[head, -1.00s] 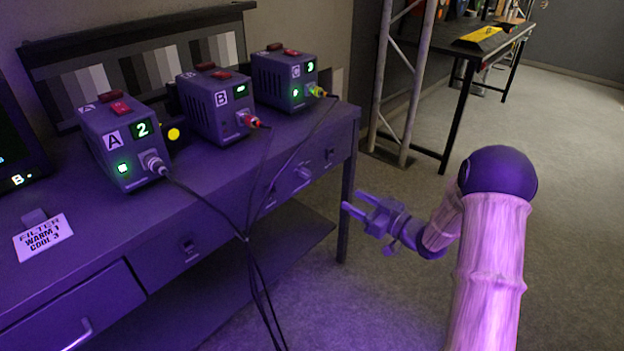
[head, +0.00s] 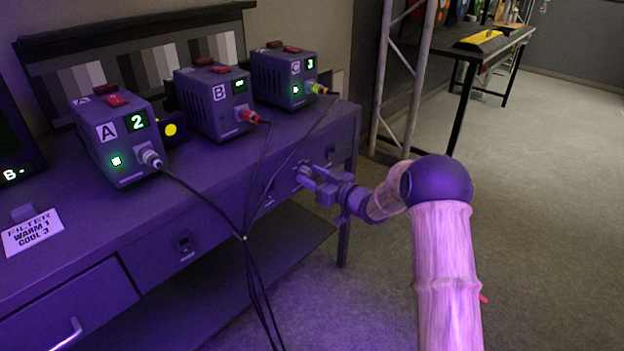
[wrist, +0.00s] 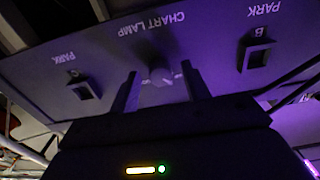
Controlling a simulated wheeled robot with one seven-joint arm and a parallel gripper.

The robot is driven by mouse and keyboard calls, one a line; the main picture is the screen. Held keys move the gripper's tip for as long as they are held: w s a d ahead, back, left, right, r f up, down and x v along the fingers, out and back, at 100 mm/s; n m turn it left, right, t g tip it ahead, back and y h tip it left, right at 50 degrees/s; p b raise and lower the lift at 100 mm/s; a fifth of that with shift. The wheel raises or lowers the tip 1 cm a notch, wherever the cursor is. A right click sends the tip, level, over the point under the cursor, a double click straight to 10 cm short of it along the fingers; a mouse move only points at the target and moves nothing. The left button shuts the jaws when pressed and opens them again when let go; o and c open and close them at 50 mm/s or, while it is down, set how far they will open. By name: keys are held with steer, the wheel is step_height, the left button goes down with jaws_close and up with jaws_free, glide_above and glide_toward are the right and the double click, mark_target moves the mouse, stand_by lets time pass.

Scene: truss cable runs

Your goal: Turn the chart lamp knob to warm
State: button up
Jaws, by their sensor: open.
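The chart lamp knob (wrist: 158,78) is a small grey knob on the desk's front panel, below the upside-down words "CHART LAMP" in the wrist view. My gripper (wrist: 158,68) is open, with one finger on each side of the knob. Whether the fingers touch it I cannot tell. In the head view my gripper (head: 302,176) is at the desk's front face and largely covers the knob. A card (head: 32,233) on the desk reads "FILTER WARM 1 COOL 3". Box A (head: 117,137) shows a green 2.
Boxes B (head: 212,103) and C (head: 284,78) stand behind box A on the desk. Black cables (head: 245,240) hang over the desk's front edge, left of my gripper. PARK sockets (wrist: 257,55) flank the knob. A truss (head: 408,80) stands right of the desk. The floor at right is clear.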

steer(key=shift+a, duration=0.1)
steer(key=c, duration=1)
